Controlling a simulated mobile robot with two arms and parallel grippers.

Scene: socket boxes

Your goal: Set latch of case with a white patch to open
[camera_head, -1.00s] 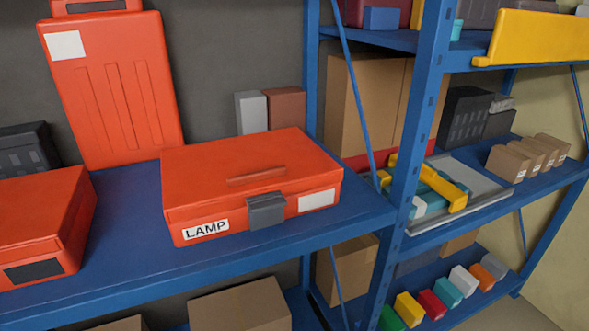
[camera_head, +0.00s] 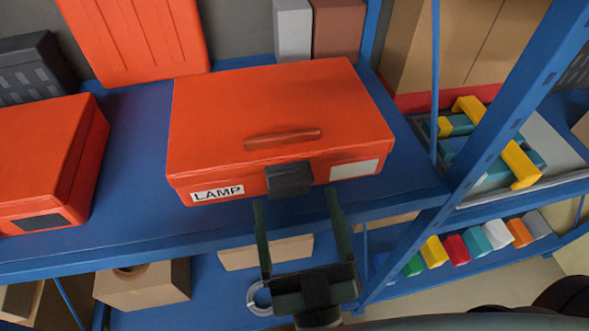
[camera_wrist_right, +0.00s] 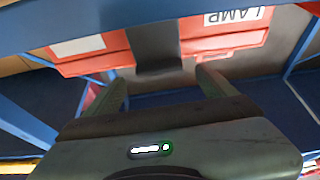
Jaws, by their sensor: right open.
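The orange case (camera_head: 270,110) with a white patch (camera_head: 355,169) and a LAMP label (camera_head: 217,193) lies on the blue shelf. Its dark grey latch (camera_head: 289,180) is at the middle of the front face, below the handle. My right gripper (camera_head: 297,205) is open, just in front of and below the latch, with one finger towards each side of it. In the right wrist view the latch (camera_wrist_right: 155,45) is ahead, between the lines of the two fingertips (camera_wrist_right: 160,75); nothing is held. Whether the fingers touch the case cannot be told. My left gripper is not in view.
Another orange case (camera_head: 45,160) with a dark patch lies to the left. A flat orange case (camera_head: 140,35) stands behind. A blue rack post (camera_head: 500,110) stands to the right. Cardboard boxes (camera_head: 150,283) sit on the shelf below.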

